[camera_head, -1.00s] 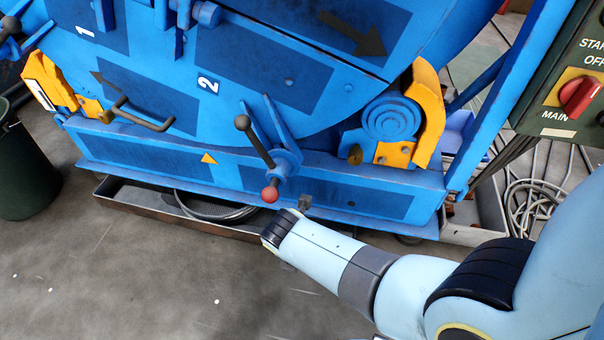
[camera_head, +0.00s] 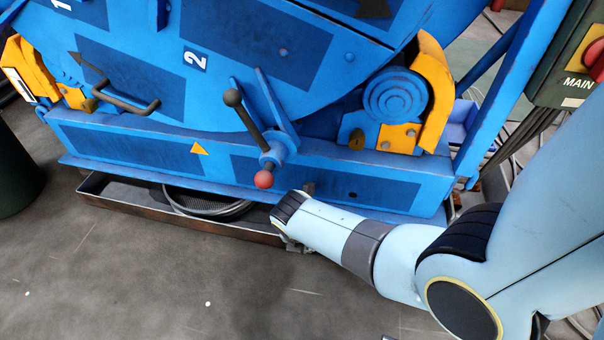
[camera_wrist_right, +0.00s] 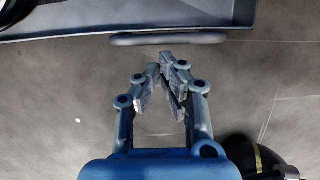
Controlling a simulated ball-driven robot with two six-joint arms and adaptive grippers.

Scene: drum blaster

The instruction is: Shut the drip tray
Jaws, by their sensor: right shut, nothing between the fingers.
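The drip tray (camera_head: 150,218) is a shallow dark metal tray on the floor under the blue machine. It sticks out past the machine's lower edge, and a coiled hose lies in it. My right wrist hides its right end in the head view. In the right wrist view the tray's front wall (camera_wrist_right: 60,31) runs along the top, with a grey bar handle (camera_wrist_right: 168,39) in front of it. My right gripper (camera_wrist_right: 165,62) is shut and empty, its fingertips just short of the handle with a small gap showing. My left gripper is not in view.
The blue machine (camera_head: 120,155) stands above the tray, with a red-knobbed lever (camera_head: 263,180) close above my right wrist. A dark green bin (camera_head: 15,175) is at the left. Cables lie at the right. The floor in front of the tray is clear.

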